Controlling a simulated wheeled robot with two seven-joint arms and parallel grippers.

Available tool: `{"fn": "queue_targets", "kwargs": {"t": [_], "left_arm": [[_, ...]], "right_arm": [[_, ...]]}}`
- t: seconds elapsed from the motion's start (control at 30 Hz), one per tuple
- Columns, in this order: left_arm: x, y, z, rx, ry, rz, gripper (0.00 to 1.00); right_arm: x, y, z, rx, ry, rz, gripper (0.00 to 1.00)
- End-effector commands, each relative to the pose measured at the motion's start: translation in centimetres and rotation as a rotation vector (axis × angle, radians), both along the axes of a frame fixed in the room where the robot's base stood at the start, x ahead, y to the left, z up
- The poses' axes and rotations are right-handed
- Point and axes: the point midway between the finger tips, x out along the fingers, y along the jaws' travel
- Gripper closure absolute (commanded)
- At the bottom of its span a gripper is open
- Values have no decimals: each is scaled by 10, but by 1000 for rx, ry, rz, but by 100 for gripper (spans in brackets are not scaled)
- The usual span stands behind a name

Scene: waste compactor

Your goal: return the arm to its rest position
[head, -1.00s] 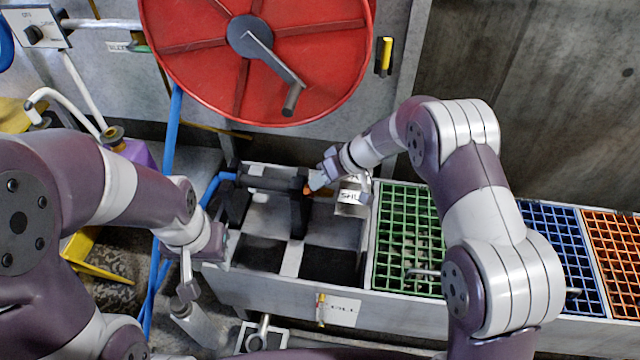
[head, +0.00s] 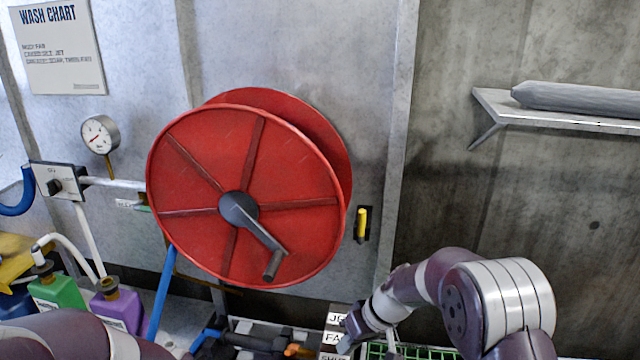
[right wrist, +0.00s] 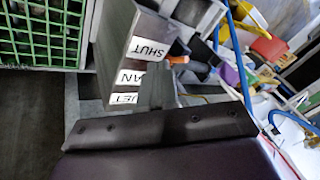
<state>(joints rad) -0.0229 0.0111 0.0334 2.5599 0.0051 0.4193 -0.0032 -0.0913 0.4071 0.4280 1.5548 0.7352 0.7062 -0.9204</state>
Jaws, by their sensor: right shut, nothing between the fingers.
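My right arm comes in from the lower right in the head view. My right gripper (head: 350,331) is shut and empty, in front of a label plate (head: 332,337) reading JET, FAN and SHUT. In the right wrist view the shut fingers (right wrist: 157,82) stand before the same labels (right wrist: 140,62). An orange-tipped lever (head: 294,350) is a little to the left of the gripper, apart from it in the head view. Its orange tip (right wrist: 178,60) also shows in the right wrist view. Of my left arm only a link shows at the lower left; its gripper is out of view.
A large red hose reel (head: 200,170) with a crank stands on the wall. A wall shelf (head: 570,121) holds a grey cylinder at the upper right. Green and purple jugs (head: 118,310) stand at left. A green grid (right wrist: 42,30) lies beside the right wrist.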

Motion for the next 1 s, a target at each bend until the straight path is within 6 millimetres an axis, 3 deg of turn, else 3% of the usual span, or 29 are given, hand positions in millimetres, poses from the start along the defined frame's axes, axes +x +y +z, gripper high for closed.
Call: {"fn": "queue_targets", "kwargs": {"t": [0.1,0.2,0.4,0.5,0.7,0.83,1.0], "left_arm": [[0,0,0,0,0,0,59],[0,0,0,0,0,0,59],[0,0,0,0,0,0,59],[0,0,61,0,0,0,59],[1,0,131,0,-1,0,59],[1,0,158,0,-1,0,59],[0,0,160,0,0,0,59]], "right_arm": [[-61,-47,16,-159,78,-148,100],[-110,-79,23,-263,109,-261,100],[-200,-123,29,-397,109,-437,100],[-202,-124,88,-401,110,-447,100],[-202,-124,158,-401,115,-445,100],[-202,-124,185,-402,116,-444,100],[-202,-124,187,-401,117,-444,100]]}}
